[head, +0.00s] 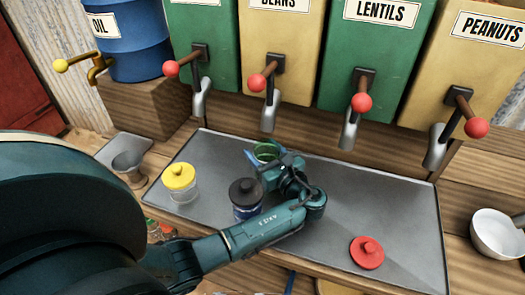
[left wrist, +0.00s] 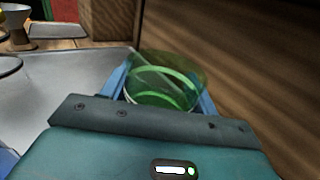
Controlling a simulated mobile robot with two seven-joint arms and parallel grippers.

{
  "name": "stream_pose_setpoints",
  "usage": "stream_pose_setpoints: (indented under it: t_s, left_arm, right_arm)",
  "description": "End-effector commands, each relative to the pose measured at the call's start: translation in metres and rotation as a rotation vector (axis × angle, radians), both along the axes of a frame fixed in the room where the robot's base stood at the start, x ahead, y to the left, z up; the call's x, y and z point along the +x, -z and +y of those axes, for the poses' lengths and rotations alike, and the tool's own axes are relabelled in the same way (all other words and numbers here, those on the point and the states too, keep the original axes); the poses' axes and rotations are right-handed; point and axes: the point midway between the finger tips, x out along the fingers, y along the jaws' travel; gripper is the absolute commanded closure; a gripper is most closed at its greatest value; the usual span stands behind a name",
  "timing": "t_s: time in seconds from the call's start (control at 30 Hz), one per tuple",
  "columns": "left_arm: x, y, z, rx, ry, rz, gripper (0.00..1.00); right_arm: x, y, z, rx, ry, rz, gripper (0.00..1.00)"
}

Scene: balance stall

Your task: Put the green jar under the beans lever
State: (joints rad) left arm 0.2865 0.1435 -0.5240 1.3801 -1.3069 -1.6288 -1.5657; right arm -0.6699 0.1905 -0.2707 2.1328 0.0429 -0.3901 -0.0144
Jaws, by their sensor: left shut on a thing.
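The green jar (head: 266,152) is see-through and has no lid on. It is at the back of the grey tray (head: 400,205), just below the beans spout (head: 270,112) in the head view. My left gripper (head: 262,157) is shut on the jar; in the left wrist view the jar (left wrist: 165,82) sits between the blue fingers. Part of the jar is hidden by the gripper, and I cannot tell whether its base touches the tray. The beans lever (head: 257,82) has a red ball and sticks out from the tan beans bin (head: 282,45).
A yellow-lidded jar (head: 180,182) and a black-lidded jar (head: 246,197) stand on the tray, the latter close to my left arm. A red lid (head: 367,252) lies at the front right. A metal cup (head: 128,168) is left, a white bowl (head: 497,234) right.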

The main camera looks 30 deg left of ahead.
Motion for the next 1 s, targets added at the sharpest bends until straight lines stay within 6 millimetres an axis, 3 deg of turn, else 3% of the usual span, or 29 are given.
stream_pose_setpoints:
  t_s: [0.07, 0.1, 0.33, 0.67, 0.77, 1.0]
  left_arm:
    - [0.0, 0.002, 0.0, 0.001, 0.0, 0.0, 0.72]
    - [0.0, 0.003, 0.0, 0.0, 0.0, 0.0, 0.39]
    - [0.0, 0.002, 0.0, 0.0, 0.0, 0.0, 0.2]
    - [0.0, -0.001, 0.0, 0.0, 0.0, 0.0, 0.19]
    - [-0.005, 0.001, -0.012, -0.001, 0.001, 0.002, 0.19]
    - [-0.026, 0.001, -0.059, -0.005, 0.003, 0.001, 0.19]
  right_arm:
    - [0.0, 0.002, -0.001, -0.002, 0.001, 0.001, 0.64]
    - [0.0, 0.002, -0.002, -0.003, 0.002, 0.001, 0.64]
    - [0.0, 0.003, -0.003, -0.005, 0.006, 0.003, 0.64]
    - [0.001, 0.002, -0.002, 0.001, 0.012, 0.004, 0.64]
    - [0.001, 0.003, -0.002, 0.001, 0.012, 0.005, 0.64]
    - [0.0, 0.007, -0.001, 0.008, 0.012, 0.008, 0.64]
